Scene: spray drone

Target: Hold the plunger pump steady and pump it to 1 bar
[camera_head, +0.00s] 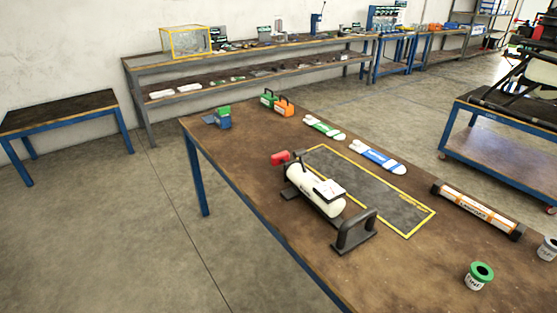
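The plunger pump (316,191) lies on the brown table. It has a white cylindrical body with a label on its side and a dark base. A black loop handle (355,230) is at its near right end, and a red part (280,157) is at its far left end. A pressure reading cannot be made out. Neither of my grippers is in view, and nothing is touching the pump.
The table's front left is clear.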

